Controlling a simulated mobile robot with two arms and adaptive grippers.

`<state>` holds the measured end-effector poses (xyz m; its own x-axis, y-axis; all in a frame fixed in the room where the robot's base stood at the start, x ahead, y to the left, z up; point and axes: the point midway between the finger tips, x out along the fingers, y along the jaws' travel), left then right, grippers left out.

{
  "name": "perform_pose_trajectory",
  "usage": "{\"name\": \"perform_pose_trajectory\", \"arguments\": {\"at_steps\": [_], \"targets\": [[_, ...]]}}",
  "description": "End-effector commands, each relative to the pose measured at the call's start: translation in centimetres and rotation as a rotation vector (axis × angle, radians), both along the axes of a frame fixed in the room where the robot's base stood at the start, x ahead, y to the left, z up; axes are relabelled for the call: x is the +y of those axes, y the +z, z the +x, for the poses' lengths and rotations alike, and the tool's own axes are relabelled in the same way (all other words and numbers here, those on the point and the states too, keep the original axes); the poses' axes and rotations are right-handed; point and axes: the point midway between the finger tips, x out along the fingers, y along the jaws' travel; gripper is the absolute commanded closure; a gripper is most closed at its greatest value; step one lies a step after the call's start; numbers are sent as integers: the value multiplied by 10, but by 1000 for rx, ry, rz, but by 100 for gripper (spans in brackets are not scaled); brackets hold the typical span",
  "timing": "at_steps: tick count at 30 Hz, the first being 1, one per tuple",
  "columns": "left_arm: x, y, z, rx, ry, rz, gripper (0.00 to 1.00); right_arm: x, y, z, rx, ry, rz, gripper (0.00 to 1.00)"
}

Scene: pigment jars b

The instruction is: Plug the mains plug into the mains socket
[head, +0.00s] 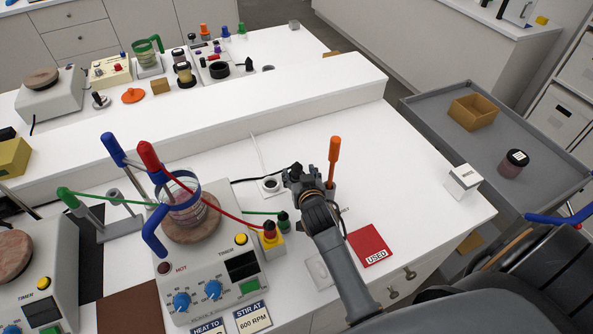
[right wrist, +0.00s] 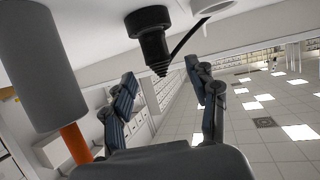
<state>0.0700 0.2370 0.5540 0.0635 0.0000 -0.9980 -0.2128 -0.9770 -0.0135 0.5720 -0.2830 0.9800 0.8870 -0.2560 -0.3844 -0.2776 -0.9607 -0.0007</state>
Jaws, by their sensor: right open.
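The black mains plug (right wrist: 150,38) shows in the right wrist view at the top, between and beyond my fingertips, its ribbed end toward me. In the head view a black piece of it (head: 296,167) shows at the gripper's tip; the rest is hidden. My right gripper (head: 295,178) is open, its two fingers (right wrist: 163,88) spread to either side of the plug without visibly gripping it. The white mains socket (head: 271,186) with a dark round recess sits on the bench just left of the gripper. Part of a white round rim (right wrist: 212,6), likely the socket, shows in the wrist view. My left gripper is not in view.
An orange-handled tool (head: 334,152) stands in a grey holder (right wrist: 45,65) close to the right of my gripper. A hotplate (head: 212,278) with a beaker (head: 182,212) stands to the left. A red USED mat (head: 369,246) lies at right. The bench's right end is mostly clear.

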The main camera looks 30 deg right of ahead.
Motion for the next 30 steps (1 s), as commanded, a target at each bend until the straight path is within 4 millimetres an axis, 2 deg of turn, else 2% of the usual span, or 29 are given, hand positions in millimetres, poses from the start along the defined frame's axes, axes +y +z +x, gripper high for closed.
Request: {"name": "perform_pose_trajectory", "arguments": {"at_steps": [3, 6, 15, 23, 24, 25, 30], "targets": [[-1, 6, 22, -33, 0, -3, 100, -2, -3, 7, 2, 0, -2, 41], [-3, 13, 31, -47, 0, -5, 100, -5, -10, 16, 1, -1, -1, 41], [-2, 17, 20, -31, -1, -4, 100, -12, -25, 41, 1, -1, -1, 41], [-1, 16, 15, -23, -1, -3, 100, -13, -26, 42, 1, -1, -1, 41], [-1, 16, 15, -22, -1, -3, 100, -13, -26, 42, 1, -1, -1, 43], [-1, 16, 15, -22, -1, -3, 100, -13, -26, 42, 1, -1, -1, 49], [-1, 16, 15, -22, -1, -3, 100, -12, -26, 42, 1, 0, -1, 84]]}}
